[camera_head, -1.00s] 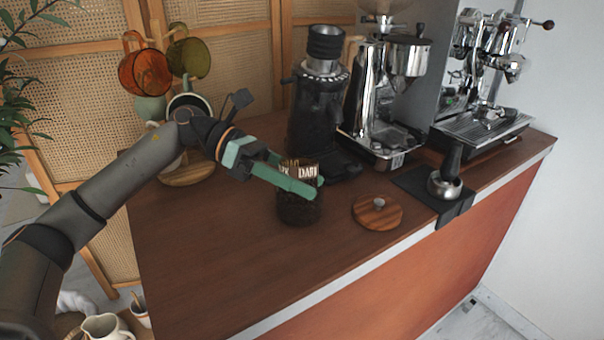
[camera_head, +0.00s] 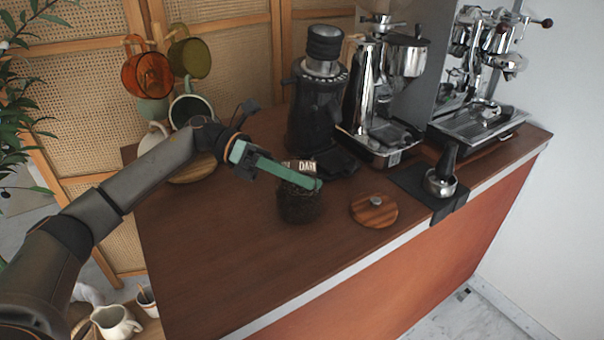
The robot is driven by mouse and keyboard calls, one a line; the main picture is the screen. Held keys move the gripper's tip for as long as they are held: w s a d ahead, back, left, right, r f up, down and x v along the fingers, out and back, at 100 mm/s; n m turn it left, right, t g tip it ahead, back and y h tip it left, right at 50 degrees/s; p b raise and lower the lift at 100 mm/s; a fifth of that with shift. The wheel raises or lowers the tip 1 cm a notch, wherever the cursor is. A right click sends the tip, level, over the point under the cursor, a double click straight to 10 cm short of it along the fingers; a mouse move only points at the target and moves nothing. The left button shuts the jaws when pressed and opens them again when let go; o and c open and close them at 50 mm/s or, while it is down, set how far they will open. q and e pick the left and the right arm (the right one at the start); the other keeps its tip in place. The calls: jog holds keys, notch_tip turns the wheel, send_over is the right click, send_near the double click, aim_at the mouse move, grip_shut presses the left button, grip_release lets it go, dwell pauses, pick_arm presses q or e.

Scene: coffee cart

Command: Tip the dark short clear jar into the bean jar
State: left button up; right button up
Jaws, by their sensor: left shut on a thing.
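My left gripper (camera_head: 304,181), with green fingers, is over the dark round bean jar (camera_head: 299,208) on the brown counter. The gripper is shut on the dark short clear jar (camera_head: 307,167). Only a pale label reading "DARK" shows clearly, just behind and above the fingers. The fingers hide most of this jar, so I cannot tell its tilt or whether it touches the bean jar. The bean jar stands upright and looks full of dark contents, its top partly covered by the fingers. My right gripper is not in view.
A round wooden lid (camera_head: 374,210) with a grey knob lies right of the bean jar. A black grinder (camera_head: 317,105) stands close behind. A portafilter (camera_head: 443,177) rests on a black mat to the right. Mugs hang on a stand (camera_head: 193,168) at back left. The front left counter is clear.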

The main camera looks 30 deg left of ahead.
pick_arm(q)
jog(key=shift+w+a+n, duration=0.1)
jog(key=shift+w+n, duration=0.1)
jog(key=shift+n, duration=0.1)
jog(key=shift+w+p, duration=0.1)
jog(key=shift+p, duration=0.2)
jog(key=shift+w+a+n+h, duration=0.1)
jog(key=shift+w+n+h, duration=0.05)
jog(key=shift+n+h, duration=0.15)
jog(key=shift+f+n+p, duration=0.1)
jog(key=shift+n+p, duration=0.2)
jog(key=shift+p, duration=0.45)
jog(key=shift+g, duration=0.3)
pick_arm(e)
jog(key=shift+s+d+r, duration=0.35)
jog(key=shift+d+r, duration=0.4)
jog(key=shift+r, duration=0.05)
pick_arm(q)
jog(key=shift+n+p, duration=0.3)
jog(key=shift+p, duration=0.15)
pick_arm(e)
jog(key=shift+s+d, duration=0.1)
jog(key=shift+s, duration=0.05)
